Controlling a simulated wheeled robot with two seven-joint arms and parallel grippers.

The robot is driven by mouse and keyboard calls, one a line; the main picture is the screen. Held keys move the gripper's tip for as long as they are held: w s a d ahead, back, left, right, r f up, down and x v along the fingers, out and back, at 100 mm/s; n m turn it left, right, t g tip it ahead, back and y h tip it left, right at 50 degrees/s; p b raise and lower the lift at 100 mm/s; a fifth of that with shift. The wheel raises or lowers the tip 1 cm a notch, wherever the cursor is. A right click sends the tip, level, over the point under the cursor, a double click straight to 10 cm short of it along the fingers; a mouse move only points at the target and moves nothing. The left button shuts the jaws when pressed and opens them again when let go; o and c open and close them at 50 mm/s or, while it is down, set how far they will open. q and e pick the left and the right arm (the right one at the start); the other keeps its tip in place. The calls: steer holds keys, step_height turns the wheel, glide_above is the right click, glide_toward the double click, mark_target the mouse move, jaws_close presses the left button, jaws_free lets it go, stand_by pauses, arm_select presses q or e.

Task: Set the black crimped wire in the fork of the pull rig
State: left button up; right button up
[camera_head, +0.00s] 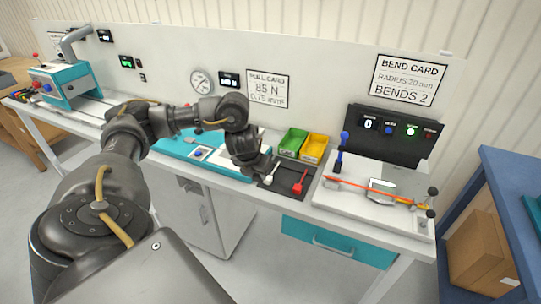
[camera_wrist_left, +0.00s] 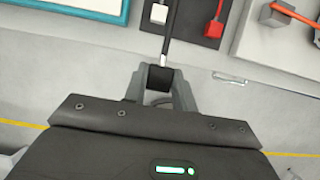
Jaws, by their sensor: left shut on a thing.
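My left gripper (camera_head: 264,170) is above the work table, just left of the dark mat. In the left wrist view its fingers (camera_wrist_left: 161,80) are shut on the black wire (camera_wrist_left: 169,30), which runs up the picture from the jaws and has a pale crimp near them. In the head view the wire cannot be made out. The teal and white unit (camera_head: 172,149) below the pull card, apparently the pull rig, lies left of the gripper. My left arm covers part of it, and I cannot make out its fork. My right gripper is not in view.
The dark mat (camera_head: 289,190) holds a white piece (camera_head: 271,174) and a red piece (camera_head: 299,183). Green (camera_head: 292,141) and yellow (camera_head: 314,149) bins stand behind it. Right of it is a white bend fixture (camera_head: 338,197) with an orange wire and a blue-knobbed lever (camera_head: 341,152).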

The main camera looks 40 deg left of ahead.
arm_select(q)
steer(key=p+v, duration=0.5)
steer(key=v, duration=0.1)
steer(key=shift+a+r+p, duration=0.3)
steer(key=shift+a, duration=0.1)
steer(key=shift+s+d, duration=0.1)
stand_by(0.7)
